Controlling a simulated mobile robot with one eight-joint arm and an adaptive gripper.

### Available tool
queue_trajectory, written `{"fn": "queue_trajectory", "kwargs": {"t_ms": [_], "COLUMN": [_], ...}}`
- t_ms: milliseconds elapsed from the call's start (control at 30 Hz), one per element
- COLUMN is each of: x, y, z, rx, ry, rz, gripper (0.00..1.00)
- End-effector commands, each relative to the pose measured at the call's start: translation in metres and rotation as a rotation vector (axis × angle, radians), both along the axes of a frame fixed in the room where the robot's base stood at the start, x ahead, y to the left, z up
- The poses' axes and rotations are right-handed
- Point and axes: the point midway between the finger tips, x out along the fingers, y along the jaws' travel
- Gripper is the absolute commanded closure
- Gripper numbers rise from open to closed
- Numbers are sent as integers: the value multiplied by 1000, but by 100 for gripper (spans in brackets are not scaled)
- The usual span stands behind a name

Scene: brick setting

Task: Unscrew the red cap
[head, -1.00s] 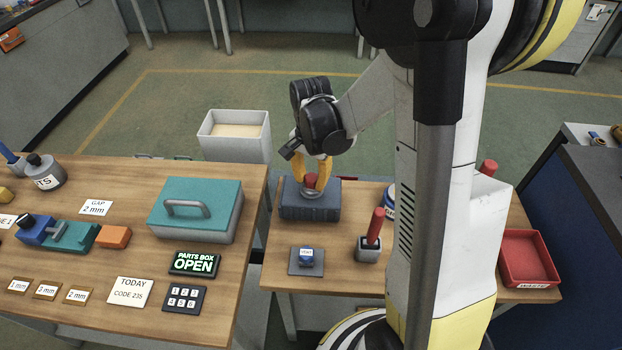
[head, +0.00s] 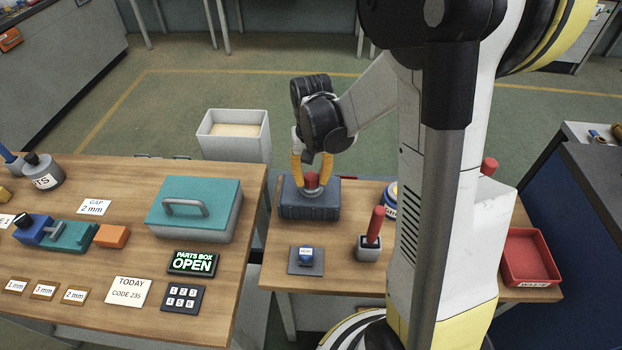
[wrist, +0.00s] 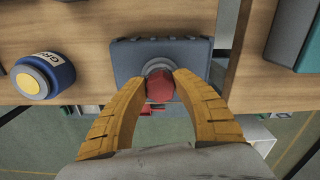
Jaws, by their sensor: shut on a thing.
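The red cap (head: 312,180) sits on a grey ring-like neck (head: 312,192) on top of a dark blue-grey block (head: 310,210) on the right-hand table. In the wrist view the red cap (wrist: 160,88) is between the yellow fingertips of my gripper (wrist: 161,84). My gripper (head: 312,174) points down from above and its fingers are closed on the cap's sides. The cap looks upright and still at the neck. Whether its thread is loose cannot be seen.
A red-handled tool in a holder (head: 371,235), a small blue item on a pad (head: 306,257) and a red waste tray (head: 528,258) share the table. A teal-lidded box (head: 195,208) is on the left table.

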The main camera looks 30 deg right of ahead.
Motion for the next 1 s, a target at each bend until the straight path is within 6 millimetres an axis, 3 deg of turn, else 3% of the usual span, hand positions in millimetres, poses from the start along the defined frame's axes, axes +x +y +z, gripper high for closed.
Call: {"fn": "queue_trajectory", "kwargs": {"t_ms": [267, 667, 1000], "x": [0, -1, -1], "y": [0, -3, -3], "z": [-1, -1, 0], "rx": [0, 0, 0], "ry": [0, 0, 1], "rz": [19, 574, 614], "gripper": [100, 100, 100]}}
